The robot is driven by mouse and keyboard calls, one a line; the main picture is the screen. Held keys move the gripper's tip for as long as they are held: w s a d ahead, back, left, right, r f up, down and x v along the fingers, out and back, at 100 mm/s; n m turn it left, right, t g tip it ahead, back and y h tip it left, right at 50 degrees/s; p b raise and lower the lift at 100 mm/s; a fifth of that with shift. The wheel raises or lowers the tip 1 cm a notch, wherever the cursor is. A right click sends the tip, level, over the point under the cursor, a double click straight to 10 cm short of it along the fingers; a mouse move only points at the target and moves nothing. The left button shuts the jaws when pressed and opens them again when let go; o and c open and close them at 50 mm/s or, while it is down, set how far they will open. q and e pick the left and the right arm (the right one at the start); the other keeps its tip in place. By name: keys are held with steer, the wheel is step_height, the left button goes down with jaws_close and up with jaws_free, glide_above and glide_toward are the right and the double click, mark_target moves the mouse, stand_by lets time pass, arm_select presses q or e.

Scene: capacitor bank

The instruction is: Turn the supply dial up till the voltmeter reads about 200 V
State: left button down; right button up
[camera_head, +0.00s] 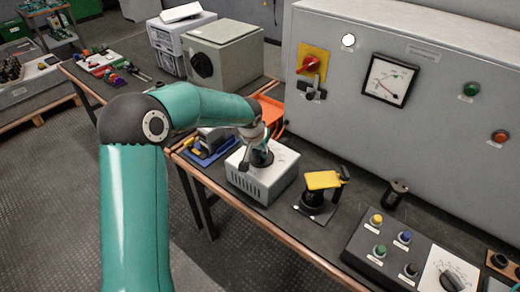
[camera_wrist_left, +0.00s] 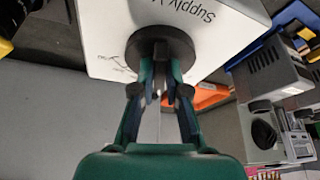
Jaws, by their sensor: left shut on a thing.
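The supply box (camera_head: 268,187) is a grey vented case with a light top on the bench. Its round black dial (camera_head: 262,158) is on the top face. My left gripper (camera_head: 257,144) reaches down onto the dial. In the left wrist view the gripper (camera_wrist_left: 164,88) is closed on the dial (camera_wrist_left: 160,42), whose grip is partly hidden by the fingers. Part of the word "Supply" shows on the box top (camera_wrist_left: 205,15). The voltmeter (camera_head: 390,80) is a white square gauge on the grey cabinet; its needle leans toward the left, its numbers too small to read. My right gripper is not visible.
A yellow-topped black stand (camera_head: 322,181) is right of the supply. A control panel (camera_head: 402,248) with coloured buttons is at the front right. The cabinet (camera_head: 440,110) closes off the back, with a red switch (camera_head: 310,64). An orange tray (camera_head: 270,109) is behind my arm.

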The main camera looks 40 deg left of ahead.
arm_select(q)
steer(key=m+p, duration=0.1)
steer(key=m+h+p, duration=0.1)
steer(key=shift+a+r+m, duration=0.15)
steer(key=shift+a+m, duration=0.05)
steer(key=shift+m, duration=0.1)
steer(key=shift+m+p, duration=0.45)
steer(key=shift+m, duration=0.15)
steer(key=c, duration=1.2)
jaws_free()
steer(key=v, duration=1.1)
steer(key=shift+s+a+r, duration=0.2)
steer(key=shift+s+a, duration=0.05)
steer(key=shift+s, duration=0.1)
